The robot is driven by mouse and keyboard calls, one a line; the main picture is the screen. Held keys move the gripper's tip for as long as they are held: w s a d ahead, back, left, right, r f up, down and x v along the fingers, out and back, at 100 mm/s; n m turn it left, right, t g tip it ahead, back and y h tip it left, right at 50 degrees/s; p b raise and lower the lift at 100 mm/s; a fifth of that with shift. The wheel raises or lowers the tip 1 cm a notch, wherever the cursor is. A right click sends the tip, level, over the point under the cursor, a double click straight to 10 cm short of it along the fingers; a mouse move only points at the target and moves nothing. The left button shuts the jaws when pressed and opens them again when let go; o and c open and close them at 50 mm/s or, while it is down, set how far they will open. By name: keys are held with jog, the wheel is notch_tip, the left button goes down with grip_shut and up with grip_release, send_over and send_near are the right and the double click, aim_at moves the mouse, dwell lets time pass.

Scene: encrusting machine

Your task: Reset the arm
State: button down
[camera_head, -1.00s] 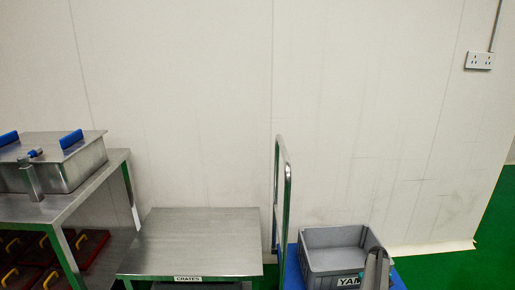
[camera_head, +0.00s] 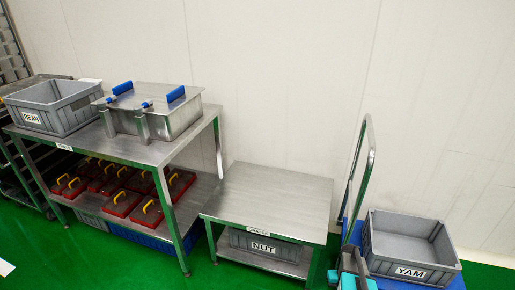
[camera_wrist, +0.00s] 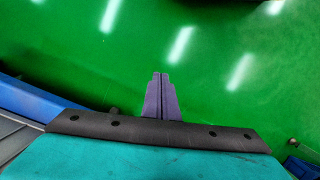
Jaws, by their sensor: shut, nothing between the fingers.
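My gripper (camera_wrist: 161,82) shows in the wrist view with its two dark fingers closed together and nothing between them. It points out over bare green floor. In the head view, teal parts of my arm show at the bottom edge, just left of the grey YAM crate (camera_head: 408,273); the fingertips cannot be made out there.
The YAM crate looks empty on a blue trolley with a metal handle (camera_head: 366,150). Left of it stands a low steel table (camera_head: 270,195) over a NUT crate (camera_head: 262,246). A longer table (camera_head: 165,152) bears a BEAN crate (camera_head: 55,107) and a steel box (camera_head: 168,122).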

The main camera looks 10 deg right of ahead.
jog(key=s+a+r+g+p, duration=0.1)
jog(key=s+a+r+p, duration=0.2)
jog(key=s+a, duration=0.2)
jog(key=s+a+r+n+g+p, duration=0.1)
jog(key=s+a, duration=0.5)
jog(key=a, duration=0.6)
jog(key=s+a+r+n+g+p, duration=0.1)
jog(key=s+a+r+p, duration=0.3)
jog(key=a, duration=0.5)
jog(key=shift+s+a+r+h+p, duration=0.35)
jog(key=shift+s+r, duration=0.4)
jog(key=shift+s, duration=0.5)
jog(key=shift+d, duration=0.15)
